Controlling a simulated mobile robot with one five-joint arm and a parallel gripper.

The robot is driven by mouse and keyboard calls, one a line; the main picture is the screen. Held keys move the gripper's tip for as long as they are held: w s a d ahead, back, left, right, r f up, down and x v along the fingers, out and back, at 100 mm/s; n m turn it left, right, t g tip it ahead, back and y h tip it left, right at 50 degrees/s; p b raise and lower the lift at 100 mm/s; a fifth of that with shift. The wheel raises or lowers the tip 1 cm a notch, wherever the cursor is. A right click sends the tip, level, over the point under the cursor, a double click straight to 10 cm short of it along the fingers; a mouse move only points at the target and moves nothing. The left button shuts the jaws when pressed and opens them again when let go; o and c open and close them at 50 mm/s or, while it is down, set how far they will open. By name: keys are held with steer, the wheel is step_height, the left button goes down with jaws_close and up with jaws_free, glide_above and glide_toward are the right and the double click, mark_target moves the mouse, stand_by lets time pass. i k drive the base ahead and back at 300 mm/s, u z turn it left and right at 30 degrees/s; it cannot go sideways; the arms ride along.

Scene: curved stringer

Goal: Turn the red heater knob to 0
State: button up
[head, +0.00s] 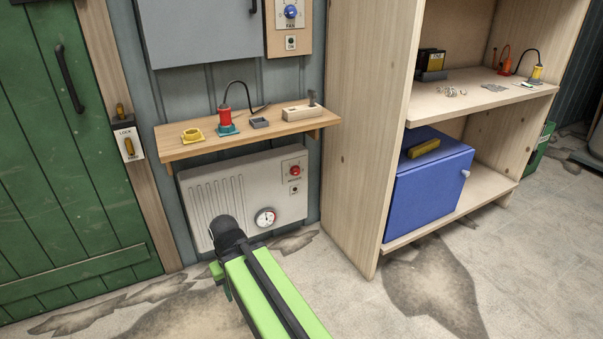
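The red heater knob (294,171) is on the upper right of the grey wall heater (213,188), below the wooden shelf. Its pointer and scale are too small to read. A small square with a round dot sits under the knob, and a round white dial gauge (265,218) is lower on the heater. My green arm reaches in from the bottom, and its black end (228,232) covers part of the heater's lower edge. This end is to the lower left of the knob and apart from it in the picture. I cannot make out gripper fingers.
The wooden shelf (180,150) above the heater holds a red cylinder with a cable, a yellow piece and a wooden block. A tall wooden cabinet (357,120) stands close on the right, with a blue box (430,190) inside. A green door (60,200) is on the left.

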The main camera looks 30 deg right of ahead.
mark_target(295, 171)
steer(key=i, duration=1.5)
steer(key=z, duration=0.05)
